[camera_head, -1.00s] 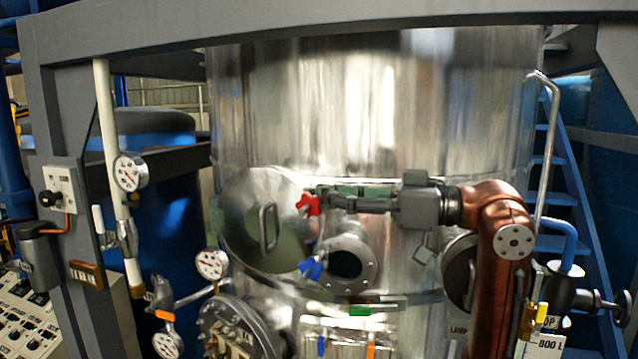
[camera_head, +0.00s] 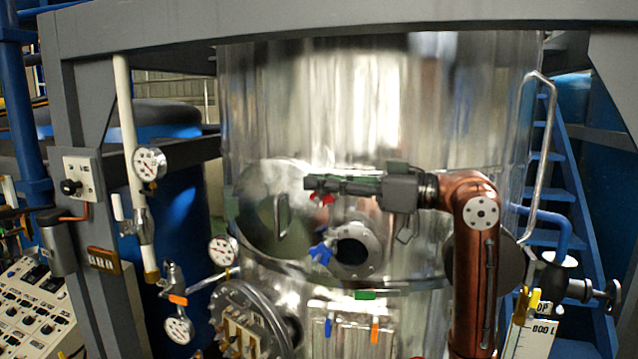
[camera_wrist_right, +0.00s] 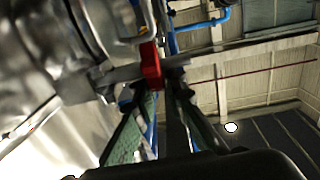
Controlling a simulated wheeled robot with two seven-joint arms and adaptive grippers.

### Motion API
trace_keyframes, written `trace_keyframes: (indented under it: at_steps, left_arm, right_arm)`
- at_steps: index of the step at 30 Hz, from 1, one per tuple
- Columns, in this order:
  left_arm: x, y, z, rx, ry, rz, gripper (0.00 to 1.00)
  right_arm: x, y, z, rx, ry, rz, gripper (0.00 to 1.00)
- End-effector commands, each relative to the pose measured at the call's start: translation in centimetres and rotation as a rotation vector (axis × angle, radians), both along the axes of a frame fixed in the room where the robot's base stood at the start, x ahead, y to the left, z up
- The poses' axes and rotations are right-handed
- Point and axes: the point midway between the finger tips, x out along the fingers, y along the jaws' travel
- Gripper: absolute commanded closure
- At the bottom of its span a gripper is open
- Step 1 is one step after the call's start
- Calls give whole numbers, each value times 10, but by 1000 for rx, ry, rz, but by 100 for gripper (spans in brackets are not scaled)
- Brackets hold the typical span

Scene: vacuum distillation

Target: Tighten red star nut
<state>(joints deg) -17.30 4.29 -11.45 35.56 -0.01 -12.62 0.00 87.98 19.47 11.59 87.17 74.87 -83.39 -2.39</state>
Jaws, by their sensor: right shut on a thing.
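The red star nut (camera_head: 327,199) sits at the front of the steel vessel, beside the round hatch with a handle. In the head view only its lower points show; my fingers cover the rest. My right gripper (camera_head: 312,184) reaches in from the right on a copper-coloured arm, its green-padded fingers over the nut. In the right wrist view, the red nut (camera_wrist_right: 150,66) shows at the fingertips of my right gripper (camera_wrist_right: 153,92). The gripper is shut on it. My left gripper is in neither view.
A blue star handle (camera_head: 322,252) and an open round port (camera_head: 352,254) lie just below. Gauges (camera_head: 149,163) and pipes stand at the left, near a grey frame post. A control panel (camera_head: 32,310) is at lower left. Blue stairs stand at the right.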

Motion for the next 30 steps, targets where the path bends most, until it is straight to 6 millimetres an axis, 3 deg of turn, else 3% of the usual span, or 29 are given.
trace_keyframes:
  at_steps: [5, 30]
  left_arm:
    - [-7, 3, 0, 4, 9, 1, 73]
    - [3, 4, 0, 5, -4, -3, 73]
  right_arm:
    - [0, 1, -1, -3, 2, 2, 100]
    - [1, 0, -3, -6, 4, 1, 100]
